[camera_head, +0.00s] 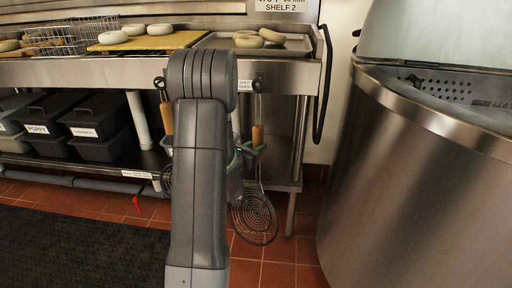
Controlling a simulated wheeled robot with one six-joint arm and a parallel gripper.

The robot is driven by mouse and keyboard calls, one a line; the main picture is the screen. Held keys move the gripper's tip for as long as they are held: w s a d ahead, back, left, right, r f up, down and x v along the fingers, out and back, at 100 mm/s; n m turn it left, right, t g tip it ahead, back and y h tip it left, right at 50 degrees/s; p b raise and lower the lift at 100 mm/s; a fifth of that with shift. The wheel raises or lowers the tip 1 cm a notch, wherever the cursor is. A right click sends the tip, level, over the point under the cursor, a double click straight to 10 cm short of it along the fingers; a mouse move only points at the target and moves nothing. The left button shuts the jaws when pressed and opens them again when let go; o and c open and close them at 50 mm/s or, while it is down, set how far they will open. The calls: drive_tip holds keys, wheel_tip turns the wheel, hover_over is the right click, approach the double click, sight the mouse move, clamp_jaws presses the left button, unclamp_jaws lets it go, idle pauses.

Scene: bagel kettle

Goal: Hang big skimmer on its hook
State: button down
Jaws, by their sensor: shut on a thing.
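A skimmer with a wooden handle (257,136) and a round spiral wire head (254,216) is upright just right of my arm, in front of the steel table's leg. I take it as the big skimmer. My gripper (251,149), mostly hidden behind my arm, shows greenish fingers at the lower handle and is shut on it. A dark hook (258,85) is on the table's front rail above the handle. The handle's thin wire top reaches up near this hook; I cannot tell whether it is on it.
Another wooden-handled skimmer (166,118) hangs left of my arm, partly hidden. The steel table (100,72) carries bagels, a board and a wire basket. Black bins (95,130) stand on its lower shelf. A large steel kettle (420,170) fills the right. A dark mat (70,245) covers the floor at left.

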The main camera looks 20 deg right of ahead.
drive_tip(key=c, duration=1.1)
unclamp_jaws()
drive_tip(key=shift+o, duration=0.2)
drive_tip(key=shift+a, duration=0.1)
drive_tip(key=p+v, duration=0.2)
drive_tip(key=v, duration=1.1)
drive_tip(key=shift+s+a+p, duration=0.2)
drive_tip(key=shift+a+p, duration=0.1)
drive_tip(key=shift+p, duration=0.1)
drive_tip(key=shift+d, duration=0.15)
drive_tip(key=b+x, duration=0.3)
drive_tip(key=x, duration=1)
drive_tip(key=shift+w+d+f, duration=0.1)
drive_tip(key=shift+w+d, duration=0.05)
drive_tip(key=shift+d, duration=0.15)
drive_tip(key=shift+r+p, duration=0.3)
drive_tip(key=shift+p, duration=0.2)
drive_tip(key=shift+s+a+r, duration=0.1)
drive_tip(key=shift+s+a, duration=0.15)
